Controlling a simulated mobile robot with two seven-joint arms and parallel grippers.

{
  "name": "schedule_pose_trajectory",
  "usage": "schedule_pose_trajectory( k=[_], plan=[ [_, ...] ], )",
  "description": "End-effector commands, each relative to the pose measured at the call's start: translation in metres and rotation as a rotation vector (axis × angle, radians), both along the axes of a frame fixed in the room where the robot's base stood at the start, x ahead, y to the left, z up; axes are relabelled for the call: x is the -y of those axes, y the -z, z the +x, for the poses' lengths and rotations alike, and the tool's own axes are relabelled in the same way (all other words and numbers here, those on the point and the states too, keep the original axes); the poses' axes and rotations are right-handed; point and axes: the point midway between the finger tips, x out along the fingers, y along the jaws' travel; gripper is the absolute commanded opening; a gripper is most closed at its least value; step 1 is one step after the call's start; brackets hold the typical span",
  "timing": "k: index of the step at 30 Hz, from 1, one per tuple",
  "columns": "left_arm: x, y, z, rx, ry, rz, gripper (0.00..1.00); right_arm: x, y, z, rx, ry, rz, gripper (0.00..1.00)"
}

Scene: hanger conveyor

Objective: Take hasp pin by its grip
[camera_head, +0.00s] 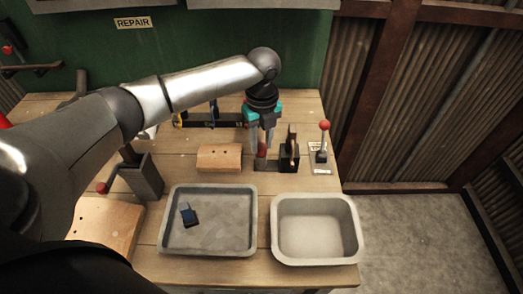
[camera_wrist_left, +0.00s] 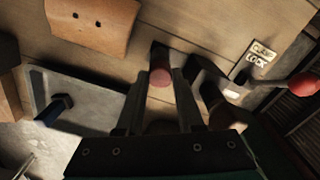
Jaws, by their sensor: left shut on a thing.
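The hasp pin shows as a red grip (camera_head: 262,151) low between my left gripper's fingers, beside a dark upright bracket (camera_head: 289,152) on the bench. In the left wrist view the round red end of the grip (camera_wrist_left: 160,77) sits between the fingertips. My left gripper (camera_head: 261,144) points down and is shut on this grip; its fingers also show in the left wrist view (camera_wrist_left: 160,88). The pin's shaft below the grip is hidden. My right gripper is not in view.
A lever with a red ball (camera_head: 324,126) and a LOCK label stands to the right. A wooden block with holes (camera_head: 219,157) lies to the left. In front are a grey tray (camera_head: 208,251) holding a dark blue piece (camera_head: 188,214) and an empty pale bin (camera_head: 316,259).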

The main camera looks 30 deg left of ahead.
Motion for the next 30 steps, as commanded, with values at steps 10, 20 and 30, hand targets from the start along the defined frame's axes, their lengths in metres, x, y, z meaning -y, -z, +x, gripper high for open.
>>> schedule_pose_trajectory(
  k=[10,20,30],
  plan=[
    [0.0,-0.002,0.0,0.001,0.0,0.0,0.0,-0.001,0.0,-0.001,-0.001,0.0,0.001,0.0],
    [0.0,-0.044,0.001,0.005,-0.001,-0.001,0.0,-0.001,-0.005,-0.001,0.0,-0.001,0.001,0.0],
    [0.0,-0.132,0.002,0.006,0.0,-0.001,0.0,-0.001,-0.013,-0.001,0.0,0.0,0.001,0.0]
  ],
)
